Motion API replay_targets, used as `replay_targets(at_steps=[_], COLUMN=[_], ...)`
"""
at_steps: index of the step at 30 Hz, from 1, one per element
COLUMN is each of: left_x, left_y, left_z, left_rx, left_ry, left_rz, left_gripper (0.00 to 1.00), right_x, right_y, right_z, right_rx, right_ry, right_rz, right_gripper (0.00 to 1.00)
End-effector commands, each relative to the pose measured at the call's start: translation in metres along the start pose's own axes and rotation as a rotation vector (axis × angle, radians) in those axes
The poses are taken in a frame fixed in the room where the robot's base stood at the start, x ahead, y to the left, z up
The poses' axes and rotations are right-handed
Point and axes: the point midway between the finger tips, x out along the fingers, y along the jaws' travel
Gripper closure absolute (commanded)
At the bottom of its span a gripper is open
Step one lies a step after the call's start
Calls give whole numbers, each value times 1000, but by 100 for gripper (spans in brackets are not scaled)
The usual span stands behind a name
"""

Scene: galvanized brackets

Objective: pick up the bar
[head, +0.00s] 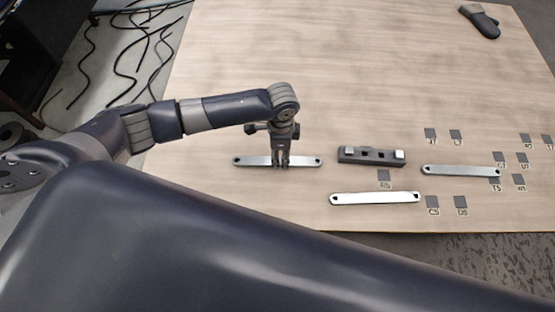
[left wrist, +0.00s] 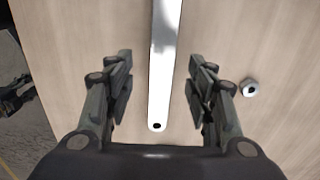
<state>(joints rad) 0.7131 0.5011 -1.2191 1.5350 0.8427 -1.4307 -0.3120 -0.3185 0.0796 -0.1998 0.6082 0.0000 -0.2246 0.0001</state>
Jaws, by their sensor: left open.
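A flat, pale metal bar (head: 250,161) with a dark hole at each end lies on the wooden table, left of centre in the head view. My left gripper (head: 280,164) is directly over its middle, pointing down, and hides that part. In the left wrist view the bar (left wrist: 162,60) runs lengthwise between the two open fingers of my left gripper (left wrist: 160,76), with a gap on each side. Two similar bars lie to the right, one near the front edge (head: 375,198) and one farther right (head: 460,170). My right gripper is not in view.
A dark block (head: 370,155) with light end pieces stands right of the gripper. Several small grey labelled squares (head: 432,202) lie around the right-hand bars. A dark glove-like object (head: 480,20) lies at the far right. A small round part (left wrist: 249,88) shows beside the right finger.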

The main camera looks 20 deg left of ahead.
Motion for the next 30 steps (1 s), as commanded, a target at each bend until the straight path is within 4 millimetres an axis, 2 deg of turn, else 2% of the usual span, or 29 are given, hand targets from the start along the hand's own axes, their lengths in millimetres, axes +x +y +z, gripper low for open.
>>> replay_targets(at_steps=[6,9,19,20,26,30], left_x=[26,38,45,45,45,44], left_y=[-2,-2,-2,-2,-2,-3], left_z=[-2,-2,-2,-2,-2,-2], left_rx=[-1,1,1,1,1,1], left_ry=[-2,-2,-1,-1,-1,1], left_rz=[2,1,0,0,0,-1], left_gripper=[50,50,50,52,98,100], right_x=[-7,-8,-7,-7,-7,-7], right_y=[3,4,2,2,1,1], right_z=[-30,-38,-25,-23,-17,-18], right_rx=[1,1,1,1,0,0], right_ry=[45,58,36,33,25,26], right_rz=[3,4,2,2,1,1], right_gripper=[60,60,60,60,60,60])
